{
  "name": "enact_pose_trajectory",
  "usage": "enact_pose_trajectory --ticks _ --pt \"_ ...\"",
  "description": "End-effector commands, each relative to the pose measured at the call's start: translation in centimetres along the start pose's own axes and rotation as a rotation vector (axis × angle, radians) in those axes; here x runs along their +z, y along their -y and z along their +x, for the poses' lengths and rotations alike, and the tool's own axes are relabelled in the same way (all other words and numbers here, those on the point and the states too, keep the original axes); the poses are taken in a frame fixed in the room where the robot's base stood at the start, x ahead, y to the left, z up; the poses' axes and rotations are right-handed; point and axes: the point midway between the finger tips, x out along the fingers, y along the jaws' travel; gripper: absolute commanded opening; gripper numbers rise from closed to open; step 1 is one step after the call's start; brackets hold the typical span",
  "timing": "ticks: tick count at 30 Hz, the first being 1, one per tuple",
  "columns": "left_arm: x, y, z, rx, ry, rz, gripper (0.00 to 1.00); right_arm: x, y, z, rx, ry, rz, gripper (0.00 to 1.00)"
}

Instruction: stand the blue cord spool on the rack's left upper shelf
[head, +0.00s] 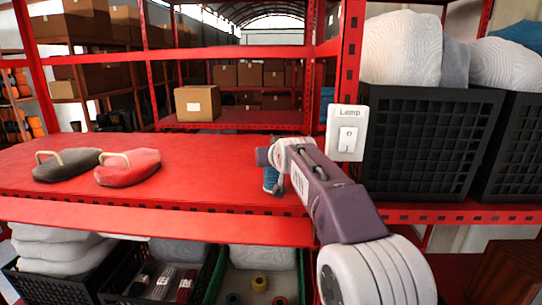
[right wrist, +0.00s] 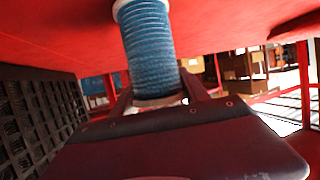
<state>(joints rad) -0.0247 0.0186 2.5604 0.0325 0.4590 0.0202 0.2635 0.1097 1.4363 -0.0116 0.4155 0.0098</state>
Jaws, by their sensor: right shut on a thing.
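The blue cord spool (head: 270,179) is over the right end of the rack's red left upper shelf (head: 215,160), close to the upright post. My right gripper (head: 268,160) is shut on the spool. In the right wrist view the spool (right wrist: 147,45) shows blue windings and pale end flanges, with the gripper's fingers (right wrist: 157,92) around one end. The arm partly hides the spool in the head view. I cannot tell whether its lower end touches the shelf. My left gripper is not in view.
A dark bag-like object (head: 66,164) and a red one (head: 128,168), both with handles, lie on the shelf's left part. The shelf's middle is clear. A Lamp switch (head: 347,133) is on the post. Black crates (head: 425,145) stand right; filled crates stand below.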

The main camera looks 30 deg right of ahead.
Motion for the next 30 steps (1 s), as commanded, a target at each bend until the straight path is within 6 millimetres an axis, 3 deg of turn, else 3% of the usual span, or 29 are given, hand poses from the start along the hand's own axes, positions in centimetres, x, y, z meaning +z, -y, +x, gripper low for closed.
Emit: enact_pose_trajectory --ticks 4,5,7,15,19,24,30 --pt "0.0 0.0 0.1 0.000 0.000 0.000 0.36 0.0 0.0 0.0 0.000 -0.001 0.000 0.07" --pt "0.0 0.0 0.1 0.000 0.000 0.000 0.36 0.0 0.0 0.0 0.000 0.000 0.000 0.58" --pt "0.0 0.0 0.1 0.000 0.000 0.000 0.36 0.0 0.0 0.0 0.000 0.000 0.000 0.75" --pt "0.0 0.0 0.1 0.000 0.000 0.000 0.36 0.0 0.0 0.0 0.000 0.000 0.000 0.75" --pt "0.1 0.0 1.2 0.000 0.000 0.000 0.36 0.2 0.0 -1.0 0.000 -0.004 0.000 0.75" --pt "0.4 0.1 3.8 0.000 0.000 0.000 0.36 0.5 0.0 -5.2 0.000 -0.008 0.000 0.75" --pt "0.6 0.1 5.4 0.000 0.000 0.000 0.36 0.3 0.0 -9.9 0.000 -0.005 0.000 0.75"
